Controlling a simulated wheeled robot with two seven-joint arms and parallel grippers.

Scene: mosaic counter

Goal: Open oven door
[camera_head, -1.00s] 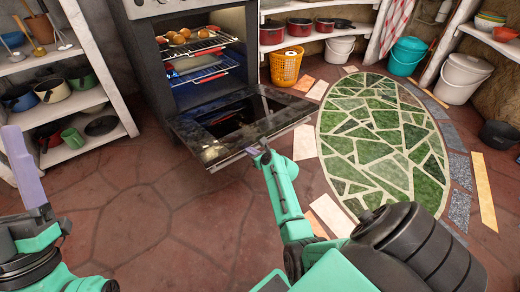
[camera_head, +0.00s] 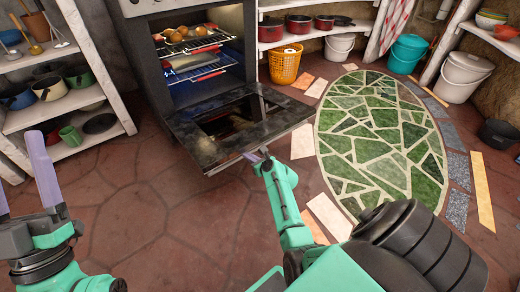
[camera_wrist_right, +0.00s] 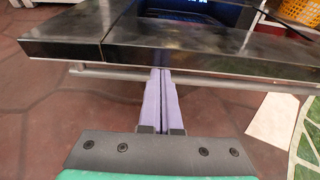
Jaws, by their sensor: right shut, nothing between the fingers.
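The oven (camera_head: 205,20) stands at the back with its dark door (camera_head: 235,125) swung down, roughly level, and the lit inside exposed. The door's metal handle bar (camera_wrist_right: 230,82) runs along its front edge in the right wrist view. My right gripper (camera_head: 258,155) is at this front edge. In the wrist view its lilac fingers (camera_wrist_right: 161,75) are pressed together and empty, with the tips at the bar; whether they touch it I cannot tell. My left gripper (camera_head: 22,175) is at the far left, away from the oven, with its fingers apart and empty.
Oven racks (camera_head: 205,70) hold several round brown items. A white shelf (camera_head: 70,105) with pots stands left of the oven. An orange basket (camera_head: 285,65) stands to its right. A green mosaic oval (camera_head: 380,135) lies on the floor at right. The floor before the door is clear.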

